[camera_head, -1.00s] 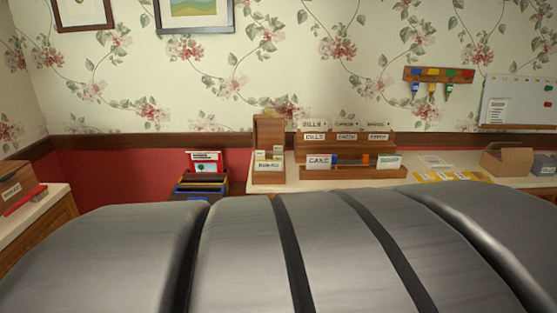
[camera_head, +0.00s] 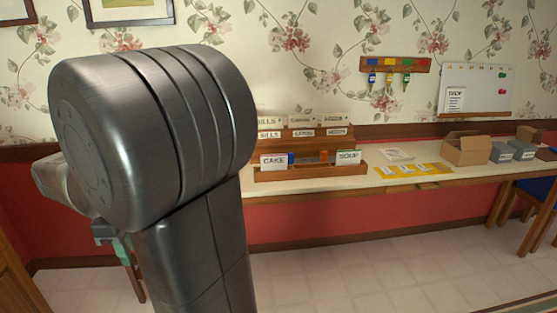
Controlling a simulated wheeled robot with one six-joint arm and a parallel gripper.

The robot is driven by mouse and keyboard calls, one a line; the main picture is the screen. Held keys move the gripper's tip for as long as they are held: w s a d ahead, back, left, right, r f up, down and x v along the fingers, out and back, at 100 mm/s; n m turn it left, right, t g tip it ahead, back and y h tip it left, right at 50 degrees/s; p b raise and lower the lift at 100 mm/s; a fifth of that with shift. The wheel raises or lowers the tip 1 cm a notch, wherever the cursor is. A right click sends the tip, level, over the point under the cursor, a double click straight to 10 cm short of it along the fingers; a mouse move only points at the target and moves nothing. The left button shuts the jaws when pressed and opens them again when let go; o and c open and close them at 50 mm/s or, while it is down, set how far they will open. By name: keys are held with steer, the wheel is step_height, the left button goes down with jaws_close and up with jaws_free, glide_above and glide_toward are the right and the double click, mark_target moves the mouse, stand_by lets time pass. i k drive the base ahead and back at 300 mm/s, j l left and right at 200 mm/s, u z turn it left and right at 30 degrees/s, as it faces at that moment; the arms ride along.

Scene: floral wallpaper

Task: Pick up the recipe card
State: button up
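Two white cards that may be recipe cards stand in a wooden desk organizer (camera_head: 312,172) on the counter. The one lettered CAKE (camera_head: 273,161) is at the left and the one lettered SOUP (camera_head: 348,157) at the right. I cannot tell which one the task means. My grey arm fills the left of the view. What looks like my gripper (camera_head: 122,250), dark with a green part, shows small behind and below the arm, far left of the cards. It is partly hidden, and its opening cannot be made out.
The counter (camera_head: 380,180) runs along the wall. Right of the organizer lie a yellow strip (camera_head: 412,170), a pale flat item (camera_head: 397,154), an open cardboard box (camera_head: 466,149) and grey boxes (camera_head: 513,150). A blue-seated chair (camera_head: 535,190) stands at the right. The tiled floor (camera_head: 400,235) in front is clear.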

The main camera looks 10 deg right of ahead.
mark_target(277, 162)
steer(key=i+l, duration=1.05)
steer(key=i+l+u, duration=0.1)
steer(key=i+l, duration=0.9)
steer(key=l, duration=0.15)
